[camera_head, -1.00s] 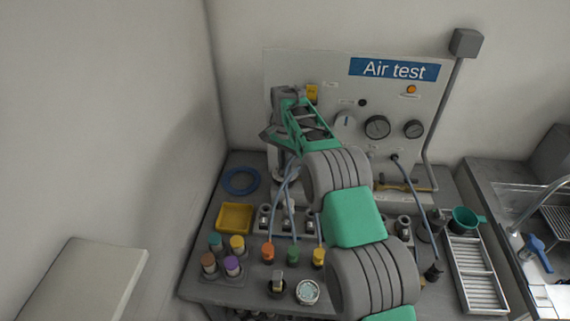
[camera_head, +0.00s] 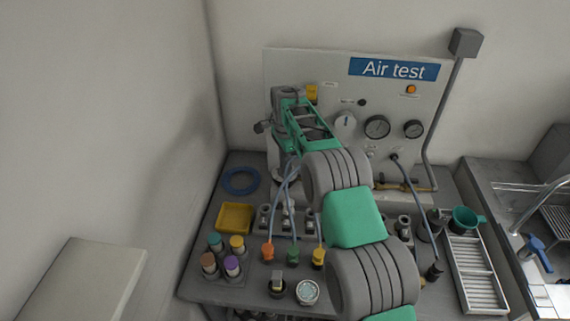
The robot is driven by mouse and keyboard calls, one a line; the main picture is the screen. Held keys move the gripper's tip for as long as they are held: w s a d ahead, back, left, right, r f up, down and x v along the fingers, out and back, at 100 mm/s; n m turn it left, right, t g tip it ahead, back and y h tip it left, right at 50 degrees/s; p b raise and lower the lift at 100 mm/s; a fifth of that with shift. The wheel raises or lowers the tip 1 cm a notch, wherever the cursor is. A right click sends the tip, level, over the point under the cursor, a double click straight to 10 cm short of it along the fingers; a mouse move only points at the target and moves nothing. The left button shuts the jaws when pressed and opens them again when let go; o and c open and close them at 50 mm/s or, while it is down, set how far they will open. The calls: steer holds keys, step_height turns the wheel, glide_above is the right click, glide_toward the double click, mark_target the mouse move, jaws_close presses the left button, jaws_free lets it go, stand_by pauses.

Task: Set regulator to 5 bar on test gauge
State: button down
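The air test panel (camera_head: 315,75) stands at the back of the bench. It carries a grey round knob (camera_head: 346,122) with a white mark, seemingly the regulator. To its right are a larger dark gauge (camera_head: 377,127) and a smaller dark gauge (camera_head: 413,129); their readings are too small to tell. My green and grey arm reaches up from the lower right to the panel's left side. My gripper (camera_head: 268,127) is at the panel's left edge, left of the knob and apart from it. Its fingers are mostly hidden behind my wrist, so its opening cannot be judged.
A yellow tray (camera_head: 235,218), a blue ring (camera_head: 240,181) and several capped bottles (camera_head: 232,265) sit at the left of the bench. Hoses with coloured fittings (camera_head: 293,256) stand in front of the panel. A teal funnel (camera_head: 467,219) and slatted rack (camera_head: 477,275) are at the right.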

steer(key=c, duration=1.5)
jaws_free()
step_height(320, 180, up, 8)
steer(key=shift+f+b, duration=0.1)
steer(key=shift+b, duration=0.5)
